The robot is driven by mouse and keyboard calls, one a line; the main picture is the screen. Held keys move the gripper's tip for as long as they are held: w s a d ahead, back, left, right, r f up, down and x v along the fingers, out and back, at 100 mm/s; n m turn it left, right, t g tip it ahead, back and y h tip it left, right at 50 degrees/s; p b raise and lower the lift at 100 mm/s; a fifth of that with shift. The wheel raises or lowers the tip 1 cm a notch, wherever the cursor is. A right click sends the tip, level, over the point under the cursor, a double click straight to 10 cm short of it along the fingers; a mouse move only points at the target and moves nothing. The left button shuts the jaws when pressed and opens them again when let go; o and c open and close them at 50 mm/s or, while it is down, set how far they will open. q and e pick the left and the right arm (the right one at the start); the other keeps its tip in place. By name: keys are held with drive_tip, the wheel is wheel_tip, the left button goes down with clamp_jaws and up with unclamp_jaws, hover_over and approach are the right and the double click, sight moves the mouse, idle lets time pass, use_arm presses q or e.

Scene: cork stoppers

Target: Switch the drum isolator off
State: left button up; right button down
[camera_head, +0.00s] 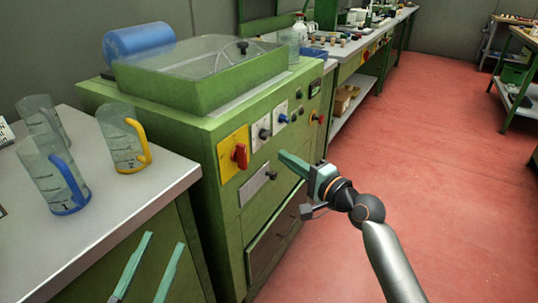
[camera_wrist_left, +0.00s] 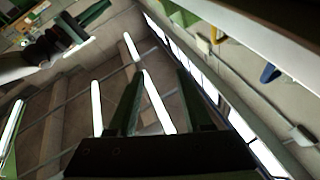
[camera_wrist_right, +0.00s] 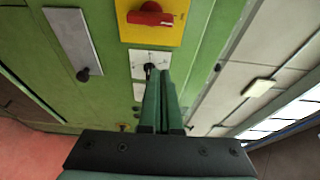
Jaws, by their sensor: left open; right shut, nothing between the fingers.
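The drum isolator is a red rotary handle (camera_head: 240,155) on a yellow plate (camera_head: 228,166) at the left of the green machine's front panel. Its grip looks upright in the head view. The right wrist view shows the red handle (camera_wrist_right: 150,15) at the top on its yellow plate (camera_wrist_right: 172,36). My right gripper (camera_head: 283,154) is shut and empty in front of the panel, to the right of the isolator and apart from it. In the right wrist view its fingertips (camera_wrist_right: 160,72) overlap a white plate with a dark knob. My left gripper (camera_head: 166,240) is open and empty, low by the bench.
A dark knob (camera_head: 264,133) and a blue knob (camera_head: 283,118) sit right of the isolator. A metal plate (camera_head: 254,186) lies below it. Jugs with yellow (camera_head: 124,140) and blue (camera_head: 52,178) handles stand on the left bench. Red floor is open at right.

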sight(241, 156)
drive_tip(key=b+x, duration=0.3)
drive_tip(key=x, duration=0.6)
drive_tip(key=shift+f, duration=0.15)
drive_tip(key=shift+s+a+p, duration=0.35)
drive_tip(key=shift+s+a, duration=0.55)
drive_tip(key=shift+a, duration=0.05)
use_arm(q)
drive_tip(key=s+d+r+m+t+h, duration=0.1)
drive_tip(key=s+r+m+h, duration=0.4)
drive_tip(key=r+h, duration=0.2)
drive_tip(key=shift+s+r, duration=0.35)
drive_tip(key=shift+r, duration=0.2)
use_arm(e)
drive_tip(key=shift+s+a, duration=0.35)
drive_tip(key=shift+s, duration=0.2)
drive_tip(key=shift+s, duration=0.1)
drive_tip(key=shift+n, duration=0.3)
use_arm(q)
drive_tip(key=shift+w+r, duration=0.25)
drive_tip(key=shift+w, duration=0.5)
